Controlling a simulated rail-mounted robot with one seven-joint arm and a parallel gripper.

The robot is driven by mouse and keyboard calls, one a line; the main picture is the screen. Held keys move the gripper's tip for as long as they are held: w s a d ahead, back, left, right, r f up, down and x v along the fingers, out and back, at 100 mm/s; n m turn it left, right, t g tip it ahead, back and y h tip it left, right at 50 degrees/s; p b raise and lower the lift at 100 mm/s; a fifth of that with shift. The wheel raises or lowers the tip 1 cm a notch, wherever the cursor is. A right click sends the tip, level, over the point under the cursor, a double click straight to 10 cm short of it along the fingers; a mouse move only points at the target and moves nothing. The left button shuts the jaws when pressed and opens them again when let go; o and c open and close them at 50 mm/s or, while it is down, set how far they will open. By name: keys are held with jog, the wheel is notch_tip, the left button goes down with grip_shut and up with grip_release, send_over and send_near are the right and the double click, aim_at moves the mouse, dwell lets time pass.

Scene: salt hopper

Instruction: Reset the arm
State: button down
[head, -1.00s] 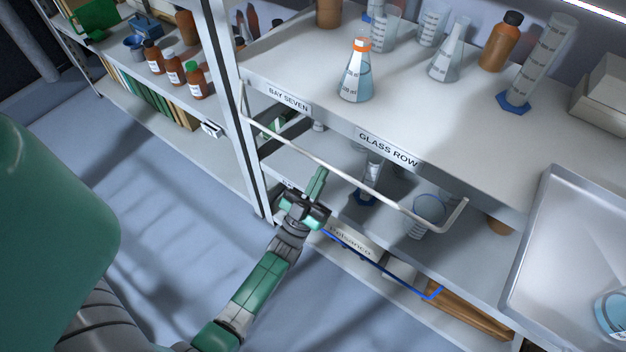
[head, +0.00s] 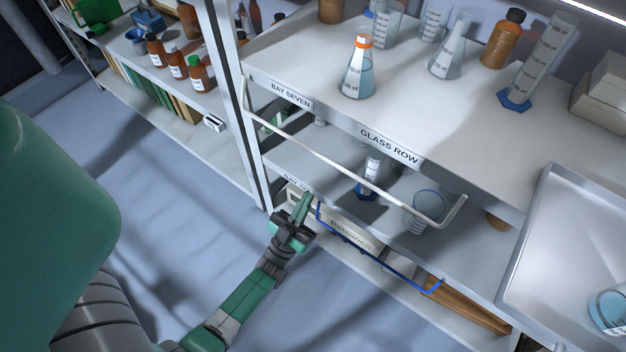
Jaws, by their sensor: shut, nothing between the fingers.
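My gripper (head: 305,205) is green with a dark wrist. It is shut and empty, in front of the lower shelves of the rack. Its fingertips point up toward the shelf edge, near the left end of the blue rail (head: 375,255). I cannot tell whether it touches anything. My arm reaches to it from the bottom of the head view.
A white rail (head: 340,165) runs in front of the middle shelf, which holds a cylinder (head: 371,172) and a beaker (head: 425,208). An orange-banded flask (head: 358,72) stands on the top shelf. A metal tray (head: 560,240) is at right. The floor (head: 150,220) at left is clear.

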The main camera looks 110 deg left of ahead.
jog(key=f, duration=0.1)
jog(key=d+f, duration=0.1)
jog(key=f, duration=0.2)
jog(key=shift+s+d, duration=0.25)
jog(key=shift+r, duration=0.15)
